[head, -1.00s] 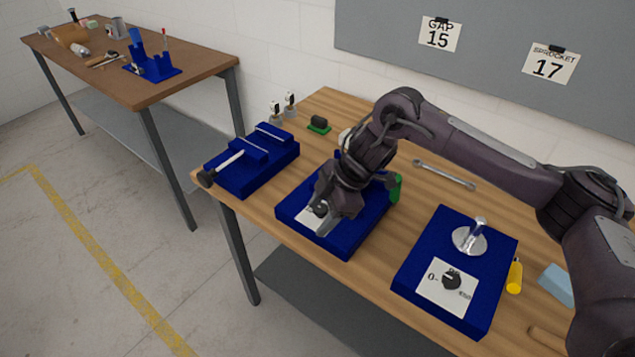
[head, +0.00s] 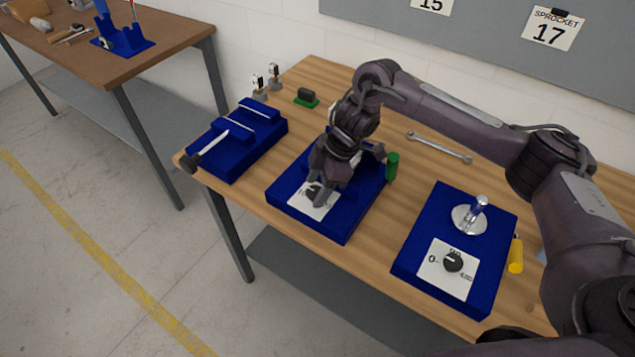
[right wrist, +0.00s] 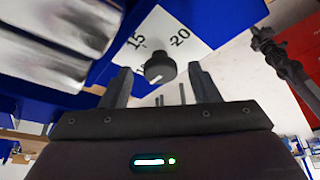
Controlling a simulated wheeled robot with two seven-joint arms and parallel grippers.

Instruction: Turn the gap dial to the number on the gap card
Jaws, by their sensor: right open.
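A black dial knob (right wrist: 160,68) stands on a white scale plate (right wrist: 178,38) in the right wrist view, with the numbers 15 and 20 legible. In the head view this plate (head: 325,212) lies on the middle blue fixture (head: 345,232), partly hidden by my right gripper. My right gripper (right wrist: 158,78) is open, its fingers on either side of the knob; contact cannot be told. My left gripper is out of view.
A second blue fixture (head: 412,262) with another dial (head: 453,262) and a metal disc (head: 467,218) stands to the right. A blue vise-like fixture (head: 228,160) is at the left. A green handle (head: 392,166) stands beside my gripper. A wrench (head: 440,147) lies behind.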

